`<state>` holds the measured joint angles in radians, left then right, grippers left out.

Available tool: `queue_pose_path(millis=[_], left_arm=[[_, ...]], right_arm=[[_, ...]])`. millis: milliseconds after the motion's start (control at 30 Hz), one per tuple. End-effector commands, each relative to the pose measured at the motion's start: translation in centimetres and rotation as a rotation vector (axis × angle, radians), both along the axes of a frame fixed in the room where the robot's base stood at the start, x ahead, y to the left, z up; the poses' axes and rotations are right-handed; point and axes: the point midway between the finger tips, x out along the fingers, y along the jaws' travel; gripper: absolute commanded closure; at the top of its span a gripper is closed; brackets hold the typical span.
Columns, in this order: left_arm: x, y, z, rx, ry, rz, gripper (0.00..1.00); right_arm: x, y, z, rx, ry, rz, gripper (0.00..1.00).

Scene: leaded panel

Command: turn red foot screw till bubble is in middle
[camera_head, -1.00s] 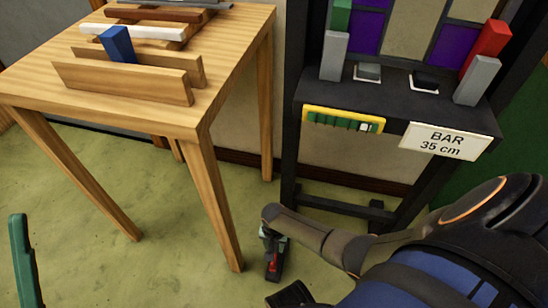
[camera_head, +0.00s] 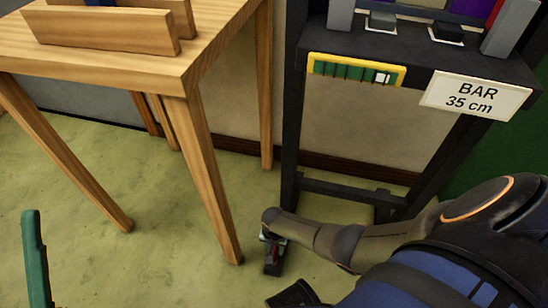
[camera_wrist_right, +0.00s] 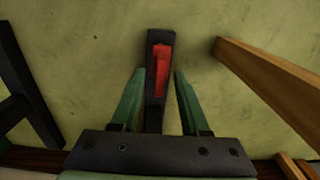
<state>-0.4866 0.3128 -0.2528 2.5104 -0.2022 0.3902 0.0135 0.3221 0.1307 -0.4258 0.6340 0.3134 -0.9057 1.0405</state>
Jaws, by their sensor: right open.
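The red foot screw (camera_wrist_right: 162,68) is a red bar on a dark foot at floor level in the right wrist view. In the head view it is a small red spot (camera_head: 271,252), mostly covered by my right gripper (camera_head: 272,238). In the wrist view the open green fingers of my right gripper (camera_wrist_right: 159,72) stand either side of the red bar, with gaps showing. The yellow-framed level (camera_head: 355,70) has a green vial. Its pale bubble (camera_head: 382,78) sits near the right end. One green finger, seemingly of my left gripper (camera_head: 36,258), shows at the lower left edge.
A wooden table (camera_head: 140,60) stands at the left; one leg (camera_head: 205,180) comes down close to the right gripper. The dark stand (camera_head: 292,130) carries the level and a "BAR 35 cm" sign (camera_head: 475,97). The floor (camera_head: 150,270) is clear at the lower left.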

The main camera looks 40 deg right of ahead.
Motion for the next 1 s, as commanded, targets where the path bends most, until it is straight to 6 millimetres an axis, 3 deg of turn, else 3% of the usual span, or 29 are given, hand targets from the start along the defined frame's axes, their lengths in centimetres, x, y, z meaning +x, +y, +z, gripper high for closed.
queue_pose_path(millis=[333, 733, 1000], left_arm=[[0.03, -0.12, -0.25, 0.004, 0.004, 0.001, 0.50], [0.06, -0.06, -0.18, -0.005, 0.004, 0.003, 0.50], [0.05, -0.06, -0.17, -0.005, 0.004, 0.003, 0.50]], right_arm=[[0.02, 0.04, -0.20, 0.001, -0.001, 0.000, 0.56], [0.00, 0.04, -0.20, 0.001, 0.000, 0.000, 1.00], [0.00, 0.04, -0.21, 0.001, 0.000, 0.000, 1.00]])
